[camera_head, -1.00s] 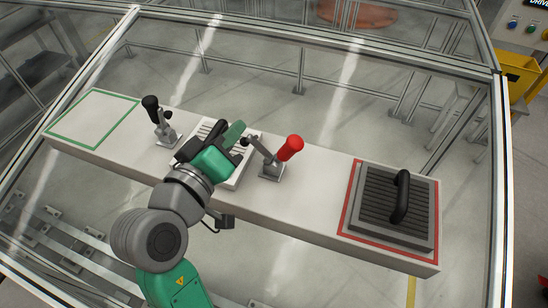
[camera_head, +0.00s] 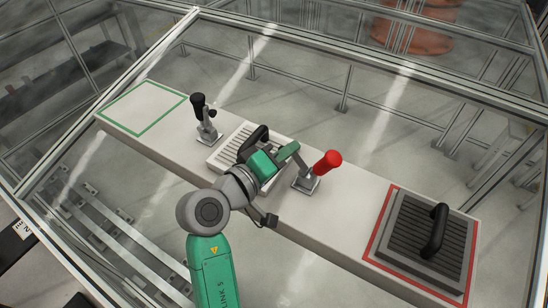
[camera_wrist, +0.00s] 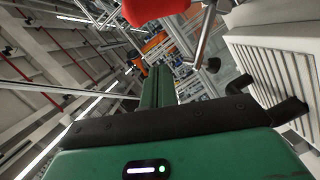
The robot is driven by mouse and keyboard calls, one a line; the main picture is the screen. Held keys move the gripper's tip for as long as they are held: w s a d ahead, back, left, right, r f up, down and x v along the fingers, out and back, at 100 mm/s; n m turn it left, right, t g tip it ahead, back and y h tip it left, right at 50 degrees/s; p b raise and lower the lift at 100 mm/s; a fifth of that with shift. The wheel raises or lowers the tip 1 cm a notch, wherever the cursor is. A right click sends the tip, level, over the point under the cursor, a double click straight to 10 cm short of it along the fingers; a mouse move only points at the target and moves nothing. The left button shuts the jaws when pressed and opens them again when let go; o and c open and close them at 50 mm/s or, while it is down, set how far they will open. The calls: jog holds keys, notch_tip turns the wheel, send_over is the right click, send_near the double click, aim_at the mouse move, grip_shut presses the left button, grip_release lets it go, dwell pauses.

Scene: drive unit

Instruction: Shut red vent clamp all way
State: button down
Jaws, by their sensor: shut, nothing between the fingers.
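The red vent clamp (camera_head: 327,162) stands on the white bench, its red grip tilted up and to the right above a metal base. In the wrist view its red grip (camera_wrist: 155,8) is at the top edge, with a metal rod beside it. My gripper (camera_head: 290,152) is shut and empty, left of the red grip and close to the clamp's lever. I cannot tell whether it touches. The shut green fingers also show in the wrist view (camera_wrist: 158,88). The vent (camera_head: 228,152) is a ribbed panel with a black handle, partly hidden by my gripper.
A black-gripped clamp (camera_head: 199,108) stands upright left of the vent. A ribbed plate with a black handle (camera_head: 438,230) sits inside a red outline at the bench's right end. A green-outlined area (camera_head: 140,103) at the left end is empty. Framed panels surround the bench.

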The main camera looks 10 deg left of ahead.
aim_at(322, 166)
jog(key=d, duration=0.1)
jog(key=d+f+p, duration=0.1)
jog(key=d, duration=0.1)
jog(key=w+d+f, duration=0.1)
jog(key=d, duration=0.1)
jog(key=shift+s, duration=0.1)
dwell(0.3)
jog(key=shift+d+m, duration=0.2)
jog(key=shift+m, duration=0.1)
